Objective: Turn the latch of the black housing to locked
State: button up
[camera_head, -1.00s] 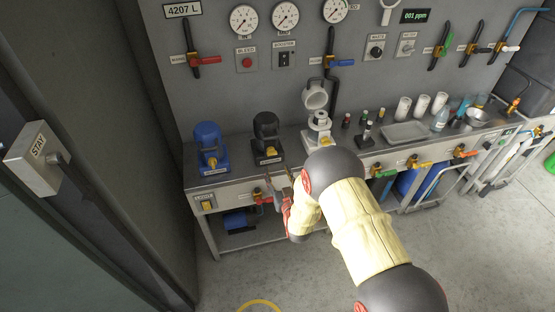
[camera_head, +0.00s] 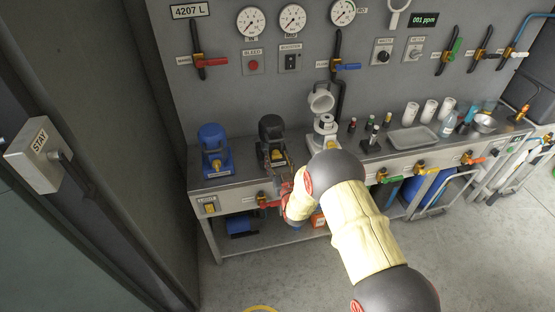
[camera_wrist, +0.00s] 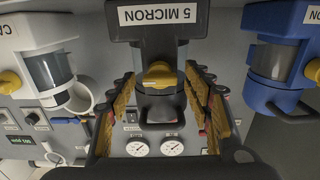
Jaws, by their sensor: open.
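The black housing (camera_head: 271,128) stands on the bench between a blue one and a white one. In the wrist view it fills the upper middle, with a "5 MICRON" label (camera_wrist: 157,14) and a clear window band. Its yellow latch (camera_wrist: 159,75) shows in the middle of the wrist view, between my two fingers. My gripper (camera_wrist: 165,88) is open, one finger to each side of the latch, with gaps visible; I cannot tell whether either finger touches. In the head view my gripper (camera_head: 278,158) is right in front of the black housing and partly hides its lower part.
The blue housing (camera_head: 213,145) stands close on the left, and the white housing (camera_head: 324,130) close on the right. Valve handles, gauges and switches line the wall behind. A red-handled valve (camera_head: 265,200) sits on the bench front below. A tray (camera_head: 412,139) lies farther right.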

jog(key=shift+c, duration=0.4)
jog(key=c, duration=1.1)
jog(key=n+b, duration=0.3)
jog(key=n, duration=0.1)
jog(key=shift+n, duration=0.3)
jog(key=n+b, duration=0.2)
jog(key=n, duration=0.2)
jog(key=shift+a, duration=0.15)
jog(key=n+b, duration=0.2)
jog(key=n, duration=0.3)
jog(key=shift+f, duration=0.1)
jog(key=shift+n+b, duration=1.05)
jog(key=shift+n, duration=1.15)
